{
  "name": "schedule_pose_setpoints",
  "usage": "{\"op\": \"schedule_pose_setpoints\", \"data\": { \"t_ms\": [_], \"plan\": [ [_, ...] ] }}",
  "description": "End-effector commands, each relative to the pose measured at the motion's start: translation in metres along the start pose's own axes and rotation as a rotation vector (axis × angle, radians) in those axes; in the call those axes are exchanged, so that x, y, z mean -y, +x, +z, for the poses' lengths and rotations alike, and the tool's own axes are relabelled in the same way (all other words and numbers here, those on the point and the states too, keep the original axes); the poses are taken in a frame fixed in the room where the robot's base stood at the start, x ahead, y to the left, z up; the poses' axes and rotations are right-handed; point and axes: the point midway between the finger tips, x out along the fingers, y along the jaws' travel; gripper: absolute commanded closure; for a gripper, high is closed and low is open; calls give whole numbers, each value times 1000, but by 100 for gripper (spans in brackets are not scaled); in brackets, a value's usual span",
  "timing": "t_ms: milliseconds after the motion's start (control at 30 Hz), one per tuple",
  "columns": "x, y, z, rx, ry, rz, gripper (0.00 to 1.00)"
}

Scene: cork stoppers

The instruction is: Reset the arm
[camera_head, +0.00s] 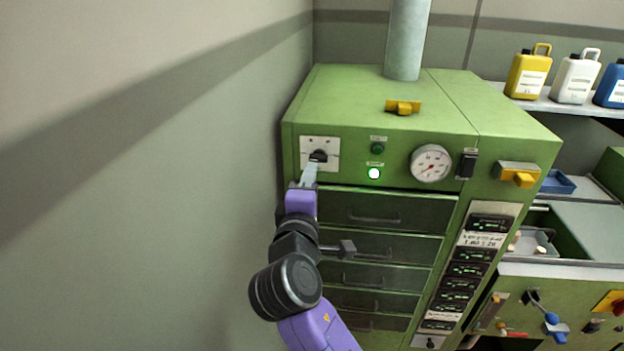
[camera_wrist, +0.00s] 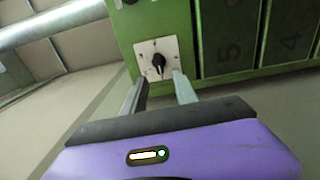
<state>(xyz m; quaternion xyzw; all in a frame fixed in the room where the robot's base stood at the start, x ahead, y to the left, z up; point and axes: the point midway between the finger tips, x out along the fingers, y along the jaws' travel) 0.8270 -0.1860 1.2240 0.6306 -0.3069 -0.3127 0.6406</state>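My gripper (camera_head: 311,172) is at the end of my purple and dark arm, in front of the upper left of a green cabinet (camera_head: 440,112). In the wrist view its two grey fingers (camera_wrist: 159,79) are apart, with nothing held between them. A black rotary knob (camera_wrist: 158,61) on a white square plate (camera_wrist: 170,48) is just beyond the fingertips. In the head view the knob (camera_head: 319,156) shows just above the fingers. I cannot tell whether a finger touches the plate or knob.
Drawers (camera_head: 388,212) are below the plate. A plain wall (camera_head: 150,170) is close on the left. A shelf (camera_head: 545,103) with yellow, white and blue canisters is at the right.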

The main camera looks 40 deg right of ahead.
Motion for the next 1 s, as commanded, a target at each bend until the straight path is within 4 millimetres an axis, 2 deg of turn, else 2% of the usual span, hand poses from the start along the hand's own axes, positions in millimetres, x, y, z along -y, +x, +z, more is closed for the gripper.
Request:
{"op": "schedule_pose_setpoints", "data": {
  "t_ms": [433,567,667,767,900,1000],
  "plan": [
    [0,0,0,0,0,0,65],
    [12,-4,-1,-24,6,-11,65],
    [42,-16,-3,-88,26,-38,65],
    [82,-37,-6,-186,70,-86,65],
    [138,-78,-3,-324,165,-175,65],
    [172,-111,3,-409,247,-247,65]
  ]
}}
